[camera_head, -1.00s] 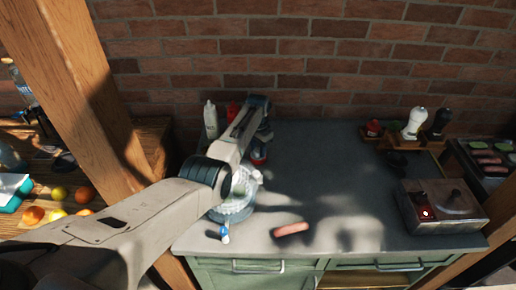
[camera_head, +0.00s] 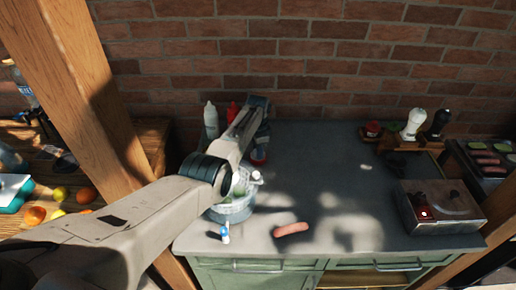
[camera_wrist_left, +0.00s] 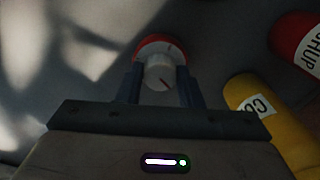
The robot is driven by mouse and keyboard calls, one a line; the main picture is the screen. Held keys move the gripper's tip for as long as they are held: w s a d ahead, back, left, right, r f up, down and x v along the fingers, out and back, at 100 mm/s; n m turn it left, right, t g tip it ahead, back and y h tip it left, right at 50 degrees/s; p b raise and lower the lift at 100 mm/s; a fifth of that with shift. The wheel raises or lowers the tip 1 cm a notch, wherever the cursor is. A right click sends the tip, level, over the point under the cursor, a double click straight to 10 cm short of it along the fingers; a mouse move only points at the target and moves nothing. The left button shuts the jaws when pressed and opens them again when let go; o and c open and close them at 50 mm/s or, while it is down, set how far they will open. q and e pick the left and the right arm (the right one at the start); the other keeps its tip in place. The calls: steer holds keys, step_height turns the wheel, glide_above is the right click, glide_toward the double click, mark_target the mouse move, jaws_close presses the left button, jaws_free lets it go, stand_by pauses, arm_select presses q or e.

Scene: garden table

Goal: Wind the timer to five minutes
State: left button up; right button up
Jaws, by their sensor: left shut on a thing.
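The timer (camera_wrist_left: 158,68) has a red rim and a pale round knob with a dark red mark. The gripper is shut on the knob. In the head view my left wrist hides the fingertips. My right gripper is not in view.
Ketchup (camera_wrist_left: 300,42) and yellow bottles (camera_wrist_left: 268,120) lie close to the left gripper. A white bottle (camera_head: 211,120) stands behind my arm. A clear bowl (camera_head: 232,210) and a sausage (camera_head: 291,229) are in front.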

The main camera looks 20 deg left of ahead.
arm_select(q)
steer(key=m, duration=0.6)
steer(key=shift+m+p, duration=0.3)
steer(key=shift+p, duration=0.05)
steer(key=m, duration=0.3)
steer(key=shift+m, duration=1.5)
steer(key=o, duration=1)
steer(key=shift+r, duration=0.15)
